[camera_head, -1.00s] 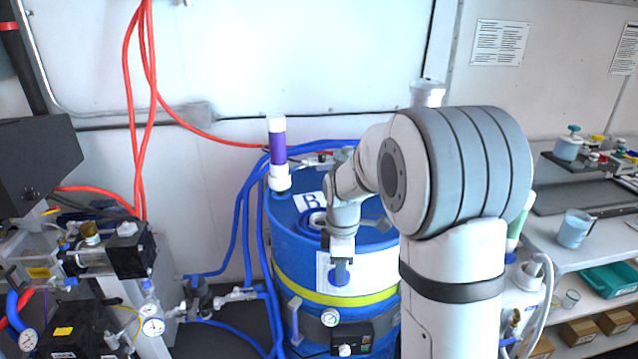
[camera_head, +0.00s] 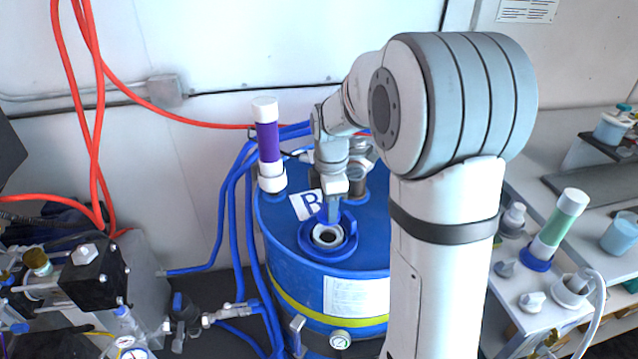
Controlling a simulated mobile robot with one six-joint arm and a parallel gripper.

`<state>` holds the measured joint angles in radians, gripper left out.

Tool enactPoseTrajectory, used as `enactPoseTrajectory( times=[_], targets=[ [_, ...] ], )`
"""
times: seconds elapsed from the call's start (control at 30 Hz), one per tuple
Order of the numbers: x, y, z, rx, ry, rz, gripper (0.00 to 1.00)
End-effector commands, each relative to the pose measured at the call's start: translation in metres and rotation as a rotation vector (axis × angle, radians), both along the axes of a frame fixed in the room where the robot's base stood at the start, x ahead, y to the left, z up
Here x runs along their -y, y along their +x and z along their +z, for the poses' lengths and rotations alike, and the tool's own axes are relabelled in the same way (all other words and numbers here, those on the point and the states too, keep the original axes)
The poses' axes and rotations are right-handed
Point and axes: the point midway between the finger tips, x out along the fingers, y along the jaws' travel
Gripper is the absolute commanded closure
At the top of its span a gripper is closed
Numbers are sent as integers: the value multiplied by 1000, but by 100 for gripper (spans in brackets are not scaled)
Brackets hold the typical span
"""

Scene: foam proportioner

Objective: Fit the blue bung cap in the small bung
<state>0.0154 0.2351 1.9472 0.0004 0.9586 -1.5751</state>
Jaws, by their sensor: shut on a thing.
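My gripper (camera_head: 334,206) points down over the top of the blue drum (camera_head: 285,245), just behind an open collared opening. It is shut on the blue bung cap, which is mostly lost against the blue drum top now; it showed at the fingertips a second ago. The collared opening (camera_head: 328,236) has a raised blue ring and a pale inner ring. I cannot make out the small bung for certain; my gripper and arm cover the back part of the drum top.
A purple and white cylinder (camera_head: 267,143) stands upright at the drum's back left. Blue hoses run along the left of the drum, and red hoses (camera_head: 95,150) hang at the wall. A side bench at right holds a green and white cylinder (camera_head: 559,225) and several fittings.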

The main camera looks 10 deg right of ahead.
Motion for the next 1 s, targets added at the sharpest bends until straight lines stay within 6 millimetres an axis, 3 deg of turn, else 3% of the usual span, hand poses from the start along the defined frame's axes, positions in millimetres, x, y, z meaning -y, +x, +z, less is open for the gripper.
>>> enactPoseTrajectory(
  times=[0.27,0.73,1.0],
  targets=[
    [-1,0,-8,-1,0,2,81],
    [-2,0,-53,-2,0,5,81],
    [-3,0,-58,0,0,6,81]
  ],
)
